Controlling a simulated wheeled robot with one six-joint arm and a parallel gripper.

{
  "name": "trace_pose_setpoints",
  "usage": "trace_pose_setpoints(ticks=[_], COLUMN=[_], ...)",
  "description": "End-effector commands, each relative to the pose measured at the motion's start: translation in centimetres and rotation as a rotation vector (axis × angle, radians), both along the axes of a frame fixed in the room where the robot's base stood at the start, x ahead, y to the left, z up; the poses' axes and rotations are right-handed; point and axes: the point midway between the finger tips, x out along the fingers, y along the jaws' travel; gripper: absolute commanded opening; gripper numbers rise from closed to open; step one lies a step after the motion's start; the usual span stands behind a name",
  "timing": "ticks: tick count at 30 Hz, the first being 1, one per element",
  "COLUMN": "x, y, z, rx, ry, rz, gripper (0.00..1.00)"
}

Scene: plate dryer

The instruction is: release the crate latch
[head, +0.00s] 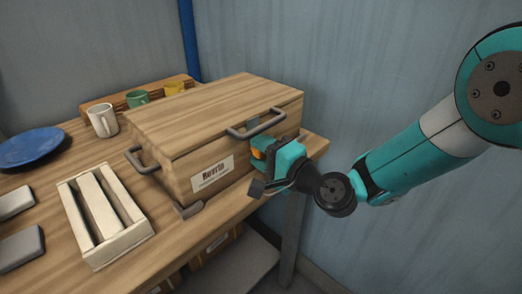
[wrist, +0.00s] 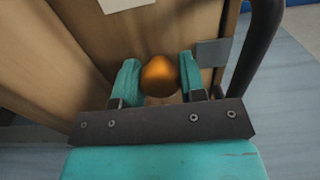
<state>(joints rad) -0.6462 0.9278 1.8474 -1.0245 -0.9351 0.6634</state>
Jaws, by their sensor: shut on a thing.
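The wooden crate (head: 205,115) stands on the table with its lid down. A dark bar handle (head: 256,124) shows on its front and also in the wrist view (wrist: 262,45). An orange rounded knob (wrist: 159,76), which looks like the latch, sits at the crate's front face. My gripper (wrist: 160,80) is shut on the orange knob, with one teal finger on either side. In the head view my gripper (head: 268,150) is at the crate's right front, just below the handle, and covers most of the knob there.
A white slotted rack (head: 120,245) stands on the table left of the crate. A blue plate (head: 32,146), a white mug (head: 102,121), a green mug (head: 137,98) and a yellow mug (head: 174,89) are farther back. A blue post (head: 189,40) rises behind. Grey blocks lie at left.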

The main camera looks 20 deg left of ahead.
Motion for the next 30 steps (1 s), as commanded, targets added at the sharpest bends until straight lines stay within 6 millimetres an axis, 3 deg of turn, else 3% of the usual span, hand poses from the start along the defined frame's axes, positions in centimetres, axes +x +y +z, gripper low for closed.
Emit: trace_pose_setpoints(ticks=[2, 3, 6, 20, 25, 30], x=[0.0, 0.0, 0.0, -0.1, -1.0, -2.6], y=[-0.1, -0.1, 0.0, -0.4, -2.7, -6.7], z=[0.0, 0.0, 0.0, -0.1, -0.5, -0.8], rx=[0.0, 0.0, -0.001, -0.001, -0.002, -0.003], ry=[0.001, 0.001, 0.0, -0.001, 0.003, 0.004], rz=[-0.002, -0.001, -0.001, 0.0, -0.003, -0.005], gripper=[0.14, 0.45, 0.62, 0.62, 0.62, 0.62])
